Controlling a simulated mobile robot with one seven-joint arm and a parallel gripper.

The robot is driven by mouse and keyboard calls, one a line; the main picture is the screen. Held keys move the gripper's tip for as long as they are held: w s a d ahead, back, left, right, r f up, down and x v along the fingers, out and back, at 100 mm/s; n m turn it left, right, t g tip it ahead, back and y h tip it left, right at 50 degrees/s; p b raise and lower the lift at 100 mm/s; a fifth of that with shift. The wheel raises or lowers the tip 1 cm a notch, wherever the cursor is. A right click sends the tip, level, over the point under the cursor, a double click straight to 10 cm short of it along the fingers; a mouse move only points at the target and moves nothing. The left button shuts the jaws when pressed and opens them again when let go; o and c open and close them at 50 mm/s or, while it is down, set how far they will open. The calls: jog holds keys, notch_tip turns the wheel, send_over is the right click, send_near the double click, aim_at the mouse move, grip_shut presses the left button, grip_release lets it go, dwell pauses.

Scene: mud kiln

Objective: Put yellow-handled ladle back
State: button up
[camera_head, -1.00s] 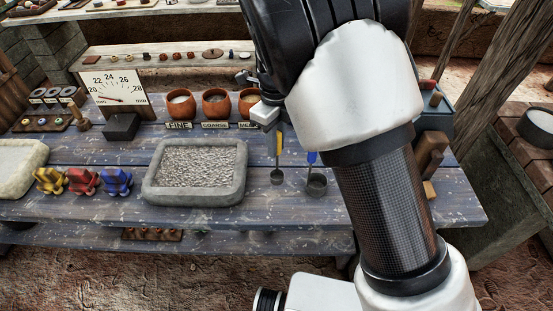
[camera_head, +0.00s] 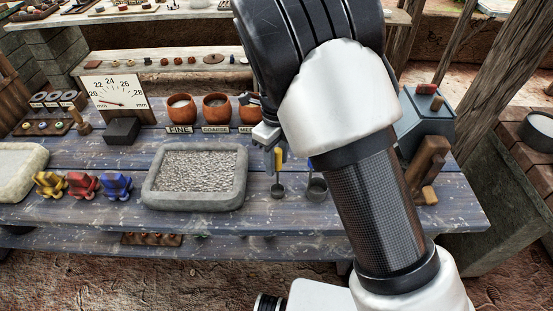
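The yellow-handled ladle (camera_head: 279,156) is at the table's middle, just right of the gravel tray, handle toward the back and its dark cup (camera_head: 277,191) toward the front. My gripper (camera_head: 272,147) is at the handle, with a grey finger close along its left side. My arm hides the rest of the gripper, so I cannot tell whether it is shut on the handle. A blue-handled ladle (camera_head: 317,189) is to the right, its handle mostly hidden behind my arm.
The stone tray (camera_head: 194,202) of gravel is left of the ladles. Clay pots (camera_head: 216,106) with labels stand behind it. Yellow, red and blue figures (camera_head: 83,186) stand left. A dial gauge (camera_head: 115,92) is at the back left. A wooden piece (camera_head: 428,160) stands right of my arm.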

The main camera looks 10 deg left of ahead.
notch_tip(320, 180, up, 12)
jog(key=shift+r+p, duration=0.15)
jog(key=shift+p, duration=0.5)
jog(key=s+d+r+n+t+y, duration=0.1)
jog(key=s+d+r+n, duration=0.4)
jog(key=d, duration=0.4)
jog(key=s+d+r+n+t+y, duration=0.1)
jog(key=s+d+r+n, duration=0.1)
jog(key=d+r+n, duration=0.55)
jog(key=s+d+r+n+t+h, duration=0.1)
jog(key=s+d+n+t+h, duration=0.1)
jog(key=s+d+n, duration=0.8)
jog(key=shift+s+d+r+t, duration=0.2)
jog(key=shift+s+d+t, duration=0.55)
jog(key=shift+s, duration=0.45)
jog(key=shift+a+r, duration=0.1)
notch_tip(320, 180, up, 5)
jog(key=p, duration=0.5)
